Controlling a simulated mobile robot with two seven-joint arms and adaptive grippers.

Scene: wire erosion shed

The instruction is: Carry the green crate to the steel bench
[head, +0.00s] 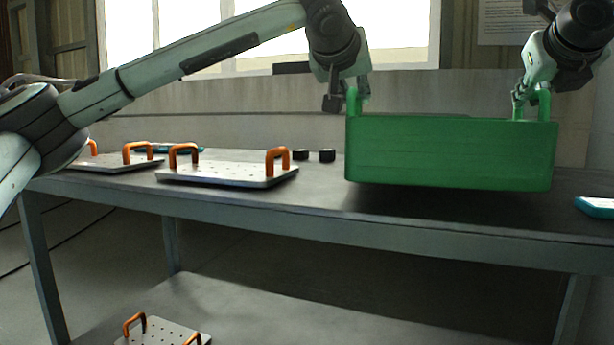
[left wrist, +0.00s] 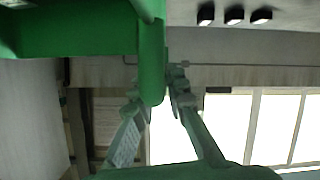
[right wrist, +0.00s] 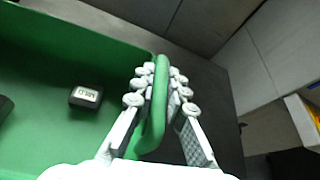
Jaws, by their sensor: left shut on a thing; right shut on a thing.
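The green crate (head: 450,155) is level over the right part of the steel bench (head: 325,210). Its base looks just above or on the bench top; I cannot tell whether it touches. My left gripper (head: 354,97) is shut on the crate's left handle, which also shows in the left wrist view (left wrist: 152,60). My right gripper (head: 530,100) is shut on the right handle, seen between the fingers in the right wrist view (right wrist: 160,100). A small dark block with a white label (right wrist: 86,96) lies inside the crate, with part of another dark thing at the picture's left edge.
Perforated plates with orange handles stand on the bench's left, the nearer one (head: 228,174) left of the crate. Small black blocks (head: 327,155) sit just left of the crate. A teal-edged item (head: 597,206) lies at the right. Another plate (head: 162,332) is on the lower shelf.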

